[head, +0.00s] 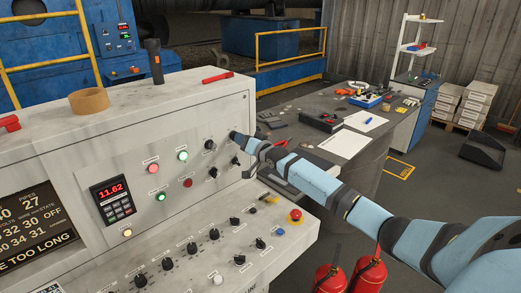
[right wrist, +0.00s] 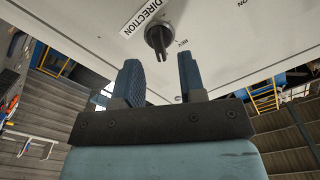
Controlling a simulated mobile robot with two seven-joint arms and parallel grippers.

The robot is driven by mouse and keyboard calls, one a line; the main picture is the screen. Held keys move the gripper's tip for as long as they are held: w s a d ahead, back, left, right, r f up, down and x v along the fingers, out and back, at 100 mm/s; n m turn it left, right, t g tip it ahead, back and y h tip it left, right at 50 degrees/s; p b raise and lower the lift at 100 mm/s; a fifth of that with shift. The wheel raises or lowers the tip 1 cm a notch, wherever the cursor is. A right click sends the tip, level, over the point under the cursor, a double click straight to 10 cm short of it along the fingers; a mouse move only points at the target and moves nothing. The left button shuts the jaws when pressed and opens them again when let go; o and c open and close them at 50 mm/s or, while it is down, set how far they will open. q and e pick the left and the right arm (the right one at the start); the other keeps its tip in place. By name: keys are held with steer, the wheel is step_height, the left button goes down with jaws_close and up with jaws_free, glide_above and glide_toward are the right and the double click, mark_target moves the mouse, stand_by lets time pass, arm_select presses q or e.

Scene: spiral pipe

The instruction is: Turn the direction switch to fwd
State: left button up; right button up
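The direction switch (right wrist: 158,38) is a dark rotary knob on the pale panel, with the word DIRECTION beside it and a small REV mark to its right in the right wrist view. Its FWD mark cannot be made out. In the head view the switch seems to be the dark knob (head: 236,161) near the panel's right side. My right gripper (head: 241,154) is at the panel with its fingers around this spot. In the right wrist view the gripper (right wrist: 160,78) is open and empty, the knob ahead of the gap between its fingers. My left gripper is out of view.
Other knobs (head: 210,145) and lit buttons sit close by on the upright panel. Below, a sloped desk carries several knobs and a red emergency button (head: 295,216). A cluttered grey table (head: 340,108) stands behind my right arm; red extinguishers (head: 368,275) stand below it.

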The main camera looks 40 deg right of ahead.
steer(key=s+b, duration=0.1)
steer(key=s, duration=1)
steer(key=shift+d, duration=0.45)
steer(key=s+a+f+n+g, duration=0.1)
steer(key=s+a+f, duration=0.3)
steer(key=f, duration=0.1)
steer(key=s+a+f+n+g+p, duration=0.1)
steer(key=s+a+f, duration=0.2)
steer(key=a+f, duration=0.2)
steer(key=s+a+f+n+g+y, duration=0.1)
steer(key=s+a+f, duration=0.3)
steer(key=f, duration=0.3)
steer(key=shift+s+a+n+p, duration=0.3)
steer(key=shift+a+p, duration=0.05)
steer(key=shift+a, duration=0.25)
steer(key=s+a+f+n+g+p, duration=0.1)
steer(key=s+a+f, duration=0.3)
steer(key=s+a, duration=0.4)
steer(key=s+a+f+n+g+p, duration=0.1)
steer(key=s+a+f+n+g, duration=0.2)
steer(key=s+a, duration=0.6)
steer(key=s+f, duration=0.1)
steer(key=s, duration=0.5)
steer(key=shift+s+a+f+n+y, duration=0.15)
steer(key=shift+a+f+n+y, duration=0.1)
steer(key=shift+f+n+y, duration=0.05)
steer(key=shift+d, duration=0.1)
